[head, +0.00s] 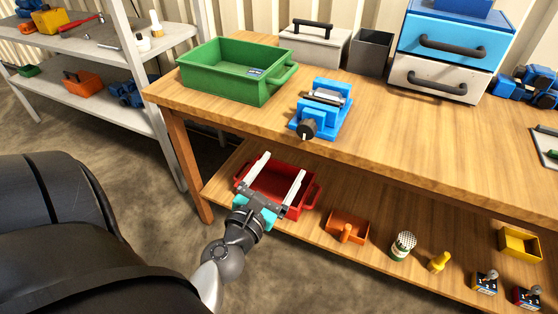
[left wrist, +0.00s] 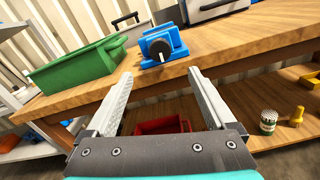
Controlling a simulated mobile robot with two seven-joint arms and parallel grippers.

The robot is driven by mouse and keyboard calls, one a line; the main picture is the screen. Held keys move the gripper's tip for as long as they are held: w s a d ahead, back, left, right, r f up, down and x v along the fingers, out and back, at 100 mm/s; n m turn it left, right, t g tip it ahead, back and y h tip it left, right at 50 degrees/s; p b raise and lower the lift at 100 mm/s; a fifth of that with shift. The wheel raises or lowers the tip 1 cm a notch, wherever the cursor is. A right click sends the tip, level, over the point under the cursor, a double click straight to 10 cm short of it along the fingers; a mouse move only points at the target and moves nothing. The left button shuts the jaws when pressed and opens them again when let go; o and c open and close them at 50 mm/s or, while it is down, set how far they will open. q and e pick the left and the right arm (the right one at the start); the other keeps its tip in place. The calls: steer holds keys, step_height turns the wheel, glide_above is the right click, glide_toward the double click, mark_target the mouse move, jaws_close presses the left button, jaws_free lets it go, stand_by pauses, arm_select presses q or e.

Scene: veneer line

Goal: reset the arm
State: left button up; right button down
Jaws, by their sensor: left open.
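My left gripper (head: 281,178) is open and empty, with its two pale fingers spread wide. In the head view it hangs in front of the workbench (head: 420,124), and its fingers overlap the red tray (head: 308,199) on the lower shelf. In the left wrist view the gripper (left wrist: 161,84) points toward the bench's front edge, with nothing between the fingers but the background. The red tray (left wrist: 162,126) shows low between them there. My right gripper is in neither view.
On the bench top stand a green crate (head: 225,82), a blue vise (head: 325,103), a grey toolbox (head: 315,48) and a blue-and-white drawer unit (head: 449,50). The lower shelf holds an orange bin (head: 347,228) and several small items. A grey shelf rack (head: 150,118) stands left.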

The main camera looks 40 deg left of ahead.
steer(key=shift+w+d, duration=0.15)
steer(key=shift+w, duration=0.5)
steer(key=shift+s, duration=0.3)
